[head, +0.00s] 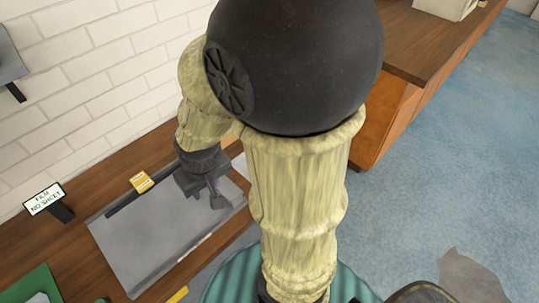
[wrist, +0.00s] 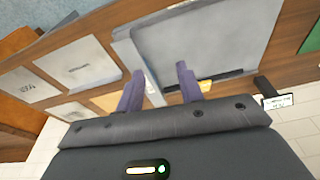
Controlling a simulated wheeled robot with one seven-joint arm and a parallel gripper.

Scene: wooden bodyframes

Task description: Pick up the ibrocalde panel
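My gripper (wrist: 160,70) is open in the wrist view, with its two purple-grey fingers apart and nothing visible between them. In the head view my gripper (head: 214,192) hangs over the right part of a grey sheet on the wooden counter. A pale panel (wrist: 77,65) with a short dark label lies on the counter left of the fingers in the wrist view. The labels are too small to read surely, so I cannot tell which is the ibrocalde panel. My arm hides that counter area in the head view.
The large grey sheet (head: 160,235) fills much of the counter (head: 85,265). A yellow tag (head: 141,182) sits at its back edge. A small sign (head: 45,199) stands beside it, before a white brick wall (head: 85,75). A green item (head: 33,287) lies at lower left. Blue floor (head: 440,160) is open at right.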

